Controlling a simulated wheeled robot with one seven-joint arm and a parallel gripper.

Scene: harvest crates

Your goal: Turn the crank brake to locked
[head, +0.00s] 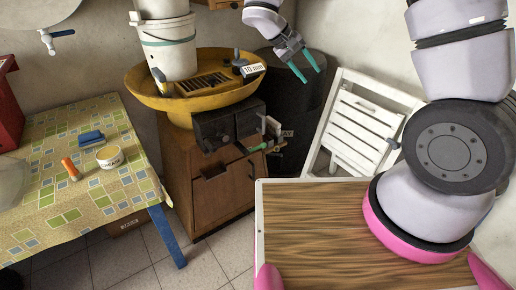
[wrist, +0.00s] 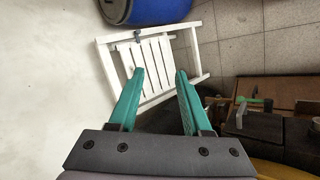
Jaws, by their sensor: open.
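A dark machine (head: 228,124) stands on a brown wooden cabinet, under a wide yellow basin, in the head view. At its right side are metal crank parts (head: 268,126) and a green handle (head: 258,147). Which part is the brake, and its setting, is too small to tell. The green handle also shows at the right of the wrist view (wrist: 241,100). My gripper (head: 313,76) has teal fingers, open and empty, above and right of the machine and apart from it. In the wrist view my gripper (wrist: 160,74) has nothing between its fingers but the background chair.
A white folding chair (head: 362,128) leans by the wall to the right. A white bucket (head: 166,50) stands in the yellow basin (head: 145,91). The brown cabinet (head: 222,192) supports the machine. A cloth-covered table (head: 75,190) stands left. A blue barrel (wrist: 160,10) shows in the wrist view.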

